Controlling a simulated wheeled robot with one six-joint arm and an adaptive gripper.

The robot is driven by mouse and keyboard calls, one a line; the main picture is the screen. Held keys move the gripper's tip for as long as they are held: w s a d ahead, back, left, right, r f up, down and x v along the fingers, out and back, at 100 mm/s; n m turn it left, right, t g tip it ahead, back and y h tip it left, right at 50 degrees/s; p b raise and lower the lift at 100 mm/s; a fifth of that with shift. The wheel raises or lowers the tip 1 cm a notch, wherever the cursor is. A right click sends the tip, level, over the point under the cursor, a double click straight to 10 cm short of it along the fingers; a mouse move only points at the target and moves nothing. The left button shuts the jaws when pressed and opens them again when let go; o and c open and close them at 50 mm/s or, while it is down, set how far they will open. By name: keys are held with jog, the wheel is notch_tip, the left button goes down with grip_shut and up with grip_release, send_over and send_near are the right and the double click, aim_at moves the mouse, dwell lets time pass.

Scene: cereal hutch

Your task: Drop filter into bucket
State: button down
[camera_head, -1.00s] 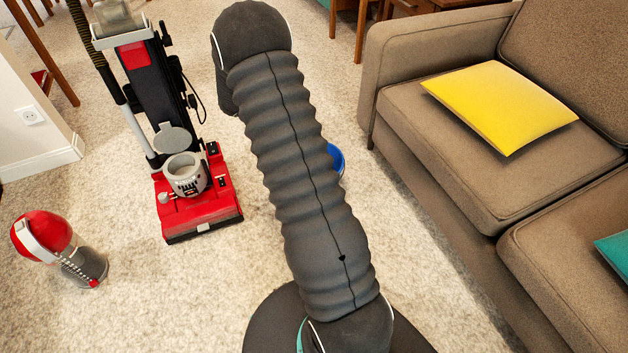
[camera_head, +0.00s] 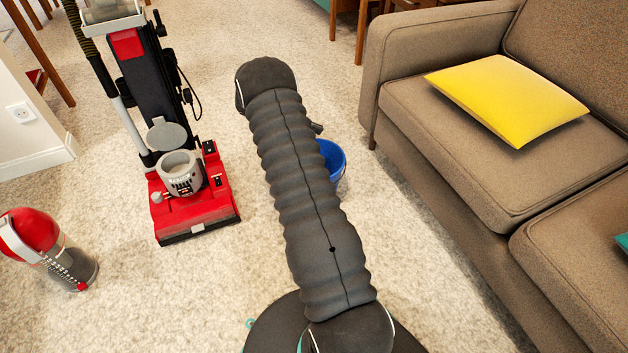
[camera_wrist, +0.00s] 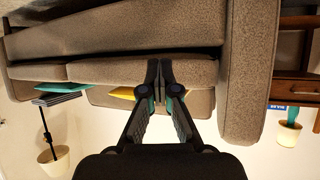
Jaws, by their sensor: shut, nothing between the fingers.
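A blue bucket (camera_head: 333,158) stands on the carpet in the head view, partly hidden behind my arm. A red upright vacuum (camera_head: 192,212) stands left of my arm. A grey cup (camera_head: 181,173) with a raised round lid sits low on its front; I cannot tell whether this is the filter. A red-topped clear canister (camera_head: 50,248) rests tilted on the carpet at far left. No filter shows clearly. My gripper (camera_wrist: 166,75) is shut and empty in the wrist view, fingertips together. In the head view it is mostly hidden behind my arm.
A brown sofa (camera_head: 440,140) with a yellow cushion (camera_head: 508,98) lines the right side. A white wall end (camera_head: 25,120) is at left. Open carpet lies between vacuum and sofa. The wrist view looks upside down, showing the sofa and a lamp (camera_wrist: 287,133).

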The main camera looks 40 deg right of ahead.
notch_tip(320, 180, down, 4)
jog(key=b, duration=0.2)
jog(key=shift+r+b, duration=0.2)
jog(key=shift+b, duration=0.15)
jog(key=c, duration=1.4)
grip_release()
jog(key=v, duration=1.2)
jog(key=shift+f, duration=0.1)
